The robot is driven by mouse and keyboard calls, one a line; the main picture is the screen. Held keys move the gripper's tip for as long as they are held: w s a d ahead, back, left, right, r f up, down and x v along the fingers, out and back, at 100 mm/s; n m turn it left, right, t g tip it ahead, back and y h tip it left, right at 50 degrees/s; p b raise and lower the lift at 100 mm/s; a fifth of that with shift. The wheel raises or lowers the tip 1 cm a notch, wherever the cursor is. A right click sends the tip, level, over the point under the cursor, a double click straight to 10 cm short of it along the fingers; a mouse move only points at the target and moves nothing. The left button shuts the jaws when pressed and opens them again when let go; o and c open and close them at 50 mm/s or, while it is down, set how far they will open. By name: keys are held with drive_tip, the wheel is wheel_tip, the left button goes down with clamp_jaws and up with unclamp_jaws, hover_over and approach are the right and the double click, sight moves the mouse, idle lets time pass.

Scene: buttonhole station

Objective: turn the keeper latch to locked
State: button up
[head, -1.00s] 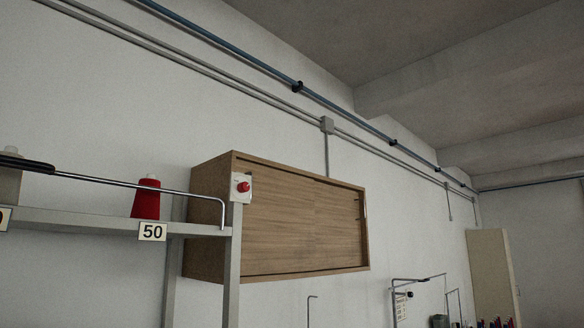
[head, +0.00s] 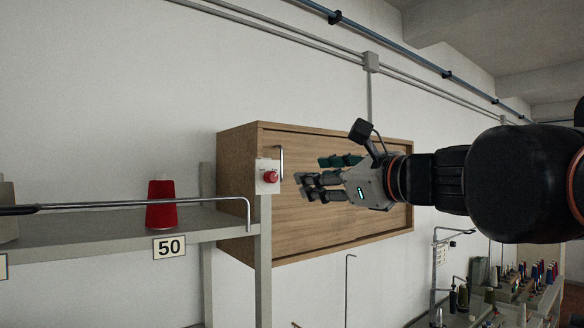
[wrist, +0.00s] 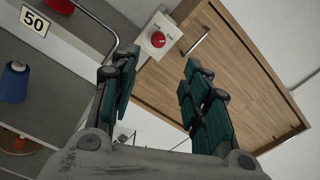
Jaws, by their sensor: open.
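The keeper latch is a round red knob (head: 270,177) on a small white plate (head: 262,172), at the left front edge of the wooden wall cabinet (head: 340,215). In the wrist view the red knob (wrist: 158,40) lies beyond the fingertips, between them and slightly above. Small marks show on the plate but are too small to read; I cannot tell which way the knob points. My gripper (head: 318,176) is open and empty, to the right of the knob and apart from it. In the wrist view its green-padded fingers (wrist: 157,68) stand well apart.
A metal bar handle (head: 281,163) stands beside the knob on the cabinet. A grey shelf (head: 130,232) at left carries a red thread cone (head: 160,204), a "50" sign (head: 169,247) and a metal rod (head: 150,203). Several thread spools stand at lower right.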

sight(274, 177)
drive_tip(key=p+x, duration=0.2)
drive_tip(key=x, duration=1.1)
drive_tip(key=shift+w+a, duration=0.2)
drive_tip(key=shift+a, duration=0.1)
drive_tip(key=shift+c, duration=0.4)
clamp_jaws()
